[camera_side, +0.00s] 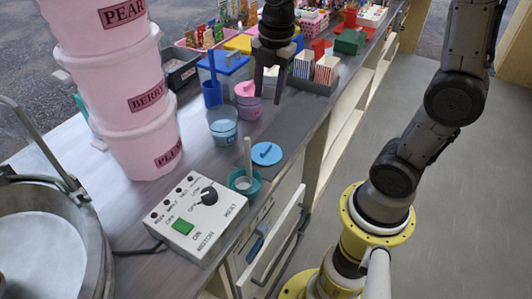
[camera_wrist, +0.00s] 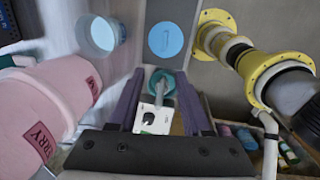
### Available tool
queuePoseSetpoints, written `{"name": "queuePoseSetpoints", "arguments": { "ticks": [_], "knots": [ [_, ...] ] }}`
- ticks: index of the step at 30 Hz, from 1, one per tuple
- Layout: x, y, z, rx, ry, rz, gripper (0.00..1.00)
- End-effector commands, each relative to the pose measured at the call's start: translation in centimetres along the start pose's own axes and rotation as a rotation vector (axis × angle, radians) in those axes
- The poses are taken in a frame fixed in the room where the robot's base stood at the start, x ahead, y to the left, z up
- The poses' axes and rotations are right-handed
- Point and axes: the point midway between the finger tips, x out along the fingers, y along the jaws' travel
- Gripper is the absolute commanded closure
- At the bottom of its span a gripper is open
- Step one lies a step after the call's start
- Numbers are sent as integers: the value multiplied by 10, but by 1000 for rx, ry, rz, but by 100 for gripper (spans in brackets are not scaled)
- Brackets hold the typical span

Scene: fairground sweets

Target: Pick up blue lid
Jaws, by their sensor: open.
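The blue lid (camera_side: 266,153) is a flat, round disc with a dark mark on it. It lies on the grey counter near the front edge, behind the teal holder. In the wrist view the lid (camera_wrist: 165,40) is at the top centre, beyond my fingertips and fully visible. My gripper (camera_side: 269,90) is open and empty, raised above the counter, and appears farther back than the lid in the side view. In the wrist view the two fingers of my gripper (camera_wrist: 160,74) stand apart, and nothing is gripped between them.
A teal holder (camera_side: 238,183) with a pale upright stick stands close to the lid. A clear cup with blue contents (camera_side: 223,127) and a pink pot (camera_side: 247,101) are behind. A white control box (camera_side: 197,215) and stacked pink tubs (camera_side: 145,150) are left.

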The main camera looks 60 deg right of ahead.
Motion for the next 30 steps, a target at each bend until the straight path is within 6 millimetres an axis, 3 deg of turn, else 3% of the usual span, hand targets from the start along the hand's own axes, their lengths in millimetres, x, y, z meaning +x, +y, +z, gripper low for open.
{"name": "queuePoseSetpoints", "arguments": {
  "ticks": [1,6,11,21,30],
  "knots": [
    [13,5,5,8,5,-38,51],
    [39,8,14,34,17,-109,51],
    [56,4,15,42,19,-126,51],
    [115,-3,13,42,19,-124,51],
    [137,-6,11,42,19,-123,51]
  ]
}}
